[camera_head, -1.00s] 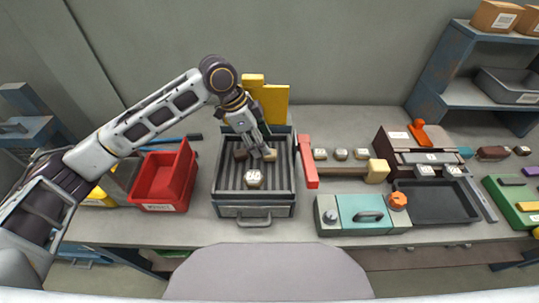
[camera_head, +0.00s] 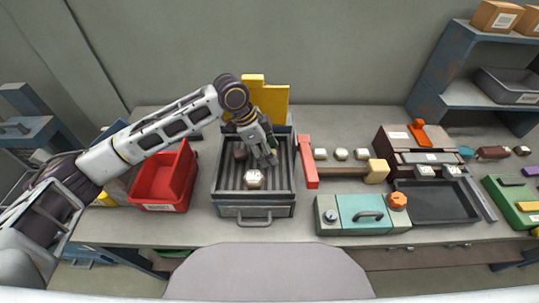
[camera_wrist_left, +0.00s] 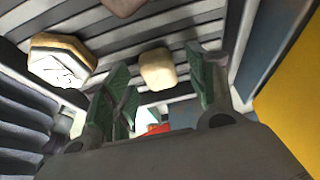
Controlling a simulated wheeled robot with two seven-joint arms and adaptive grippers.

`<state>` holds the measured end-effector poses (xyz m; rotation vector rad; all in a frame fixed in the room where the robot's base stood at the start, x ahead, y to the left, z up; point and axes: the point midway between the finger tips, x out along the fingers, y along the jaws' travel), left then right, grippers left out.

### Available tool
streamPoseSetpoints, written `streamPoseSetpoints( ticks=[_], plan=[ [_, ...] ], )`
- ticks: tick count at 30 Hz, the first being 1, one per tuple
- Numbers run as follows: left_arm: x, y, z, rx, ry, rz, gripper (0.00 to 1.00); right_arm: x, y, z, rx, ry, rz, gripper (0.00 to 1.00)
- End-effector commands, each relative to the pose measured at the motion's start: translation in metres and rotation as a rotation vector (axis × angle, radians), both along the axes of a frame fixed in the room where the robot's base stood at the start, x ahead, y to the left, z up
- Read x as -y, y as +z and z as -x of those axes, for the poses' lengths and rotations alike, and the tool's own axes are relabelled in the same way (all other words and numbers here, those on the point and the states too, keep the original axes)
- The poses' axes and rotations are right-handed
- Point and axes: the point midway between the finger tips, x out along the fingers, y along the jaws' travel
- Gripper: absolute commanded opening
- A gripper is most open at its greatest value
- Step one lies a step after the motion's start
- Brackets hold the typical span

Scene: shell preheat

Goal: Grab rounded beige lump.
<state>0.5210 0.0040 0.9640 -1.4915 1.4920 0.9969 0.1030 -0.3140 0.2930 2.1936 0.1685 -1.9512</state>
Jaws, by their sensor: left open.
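The rounded beige lump (camera_wrist_left: 157,69) lies on the slatted floor of the grey metal tray (camera_head: 254,210). In the left wrist view it sits between and a little beyond my green-padded fingertips, with gaps on both sides. In the head view my left gripper (camera_head: 268,160) hides most or all of it. My left gripper also shows in the left wrist view (camera_wrist_left: 160,85), open and empty, low inside the tray. My right gripper is not in view.
A red bin (camera_head: 165,180) stands left, a red bar (camera_head: 308,163) right. A yellow panel (camera_head: 270,100) rises behind.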

Motion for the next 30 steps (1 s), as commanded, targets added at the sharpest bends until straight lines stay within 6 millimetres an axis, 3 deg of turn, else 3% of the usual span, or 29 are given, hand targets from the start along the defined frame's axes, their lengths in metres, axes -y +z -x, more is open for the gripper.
streamPoseSetpoints(
  ticks=[2, 14, 23, 30],
  plan=[
    [0.0, 0.0, 0.0, 0.0, 0.0, 0.0, 0.57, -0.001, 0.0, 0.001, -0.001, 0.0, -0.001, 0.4],
    [0.0, 0.0, 0.0, 0.0, 0.0, 0.0, 0.08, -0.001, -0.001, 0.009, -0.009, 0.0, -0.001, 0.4],
    [0.0, 0.002, 0.0, 0.0, 0.0, 0.001, 0.08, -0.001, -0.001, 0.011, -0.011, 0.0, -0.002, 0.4],
    [0.0, 0.018, 0.0, 0.0, 0.0, 0.002, 0.08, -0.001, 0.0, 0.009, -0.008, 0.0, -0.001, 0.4]
  ],
)
